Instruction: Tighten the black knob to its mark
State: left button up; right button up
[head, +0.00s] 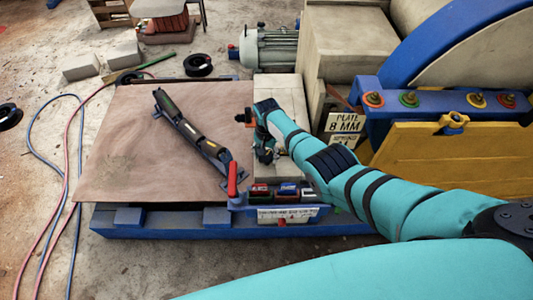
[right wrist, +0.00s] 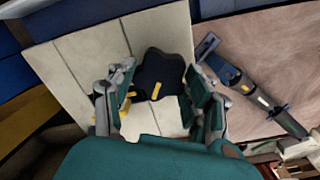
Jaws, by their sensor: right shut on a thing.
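The black knob (right wrist: 160,72) is a dark, lobed star shape on a pale panelled block, seen in the right wrist view. A yellow stripe lies on it, and a second short yellow mark shows beside it near the left finger. I cannot tell clearly whether the two line up. My right gripper (right wrist: 160,100) is shut on the knob, one finger on each side. In the head view my right gripper (head: 266,152) points down over the pale block (head: 287,100) and hides most of the knob. My left gripper is not in view.
A black tool (head: 190,130) lies on the brown sheet (head: 115,150) left of the block. A small rack (head: 288,201) with a red handle (head: 232,180) stands in front. The yellow and blue crusher body (head: 430,150) rises on the right. Hoses lie on the left floor.

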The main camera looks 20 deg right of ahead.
jog(key=o, duration=1.2)
jog(key=shift+r, duration=0.15)
notch_tip(320, 180, up, 12)
jog(key=shift+f, duration=0.1)
jog(key=shift+f, duration=0.1)
